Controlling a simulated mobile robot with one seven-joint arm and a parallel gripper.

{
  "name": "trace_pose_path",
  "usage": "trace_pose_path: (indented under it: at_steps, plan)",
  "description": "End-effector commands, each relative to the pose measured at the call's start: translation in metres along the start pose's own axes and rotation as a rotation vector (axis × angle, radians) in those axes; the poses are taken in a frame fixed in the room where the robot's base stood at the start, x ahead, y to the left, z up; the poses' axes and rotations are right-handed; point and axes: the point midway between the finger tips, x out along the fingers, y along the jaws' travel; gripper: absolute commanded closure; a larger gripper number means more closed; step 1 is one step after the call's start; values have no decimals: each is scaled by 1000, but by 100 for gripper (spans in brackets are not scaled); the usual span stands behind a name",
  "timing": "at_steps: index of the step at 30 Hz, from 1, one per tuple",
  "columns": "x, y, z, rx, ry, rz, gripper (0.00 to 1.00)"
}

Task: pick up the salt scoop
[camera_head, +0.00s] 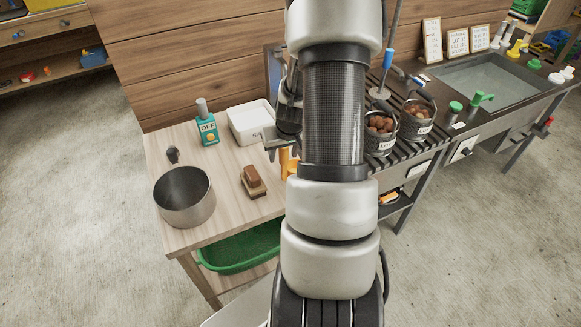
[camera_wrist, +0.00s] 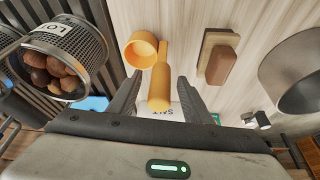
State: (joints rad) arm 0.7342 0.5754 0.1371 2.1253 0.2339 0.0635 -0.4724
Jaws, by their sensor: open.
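The salt scoop is orange-yellow, with a round cup and a thick handle. In the wrist view the scoop (camera_wrist: 159,88) has its cup beyond my fingertips, and its handle shows between the two fingers. My gripper (camera_wrist: 159,80) is open, with a gap showing on each side of the handle; I cannot tell how far above or around it the fingers are. In the head view my gripper (camera_head: 275,152) is beside the scoop (camera_head: 288,165), which is mostly hidden behind my arm. A white tub (camera_head: 250,122) stands behind; its SALT lettering (camera_wrist: 160,112) shows in the wrist view.
A brown block brush (camera_head: 253,182) lies left of the scoop. Chestnut baskets (camera_head: 380,135) stand on the slatted rack at right. Bare wood lies around the brush.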

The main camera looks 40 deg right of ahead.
Motion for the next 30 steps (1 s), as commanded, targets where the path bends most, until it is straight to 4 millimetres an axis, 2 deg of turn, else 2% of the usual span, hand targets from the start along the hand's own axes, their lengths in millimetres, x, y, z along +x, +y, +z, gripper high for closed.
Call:
trace_pose_path:
  at_steps: [2, 9, 20, 23, 30]
  plan:
    - [0, 0, 0, 0, 0, 0, 58]
    - [0, 0, 0, 0, -1, 0, 99]
    - [-4, 0, -2, -1, 1, 0, 100]
    - [-16, 0, -8, -2, 5, 1, 100]
    - [-61, 0, -27, -2, 5, 1, 100]
